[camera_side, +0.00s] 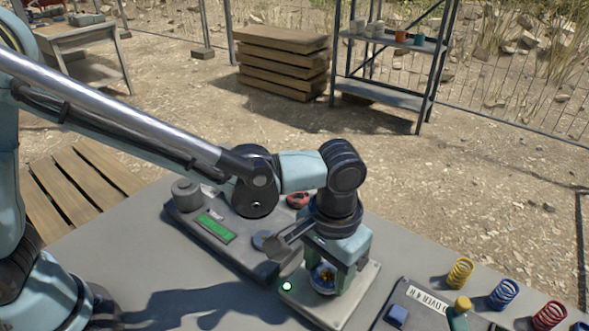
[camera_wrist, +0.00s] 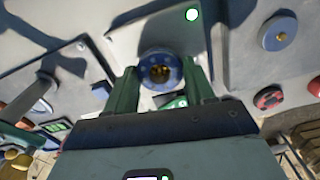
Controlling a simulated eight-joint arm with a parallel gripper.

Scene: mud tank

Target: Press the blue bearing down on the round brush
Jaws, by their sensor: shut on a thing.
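My gripper (camera_wrist: 162,84) points down with its two green fingers on either side of the blue bearing (camera_wrist: 158,60), shut on it. The bearing is a blue ring with brass-coloured material in its middle. In the side view the bearing (camera_side: 321,277) shows between the fingers of my gripper (camera_side: 335,283), low over a pale square plate (camera_side: 310,308) with a lit green lamp (camera_side: 287,286). I cannot make out the round brush clearly; the brassy middle may be part of it. Whether the bearing touches anything below is hidden.
A dark panel with a green label (camera_side: 215,228) stands behind and left, carrying a grey knob (camera_side: 186,191) and a red disc (camera_side: 297,200). At right are a yellow spring (camera_side: 460,273), a blue spring (camera_side: 504,294), a red spring (camera_side: 550,315) and a tray with a blue block (camera_side: 397,316).

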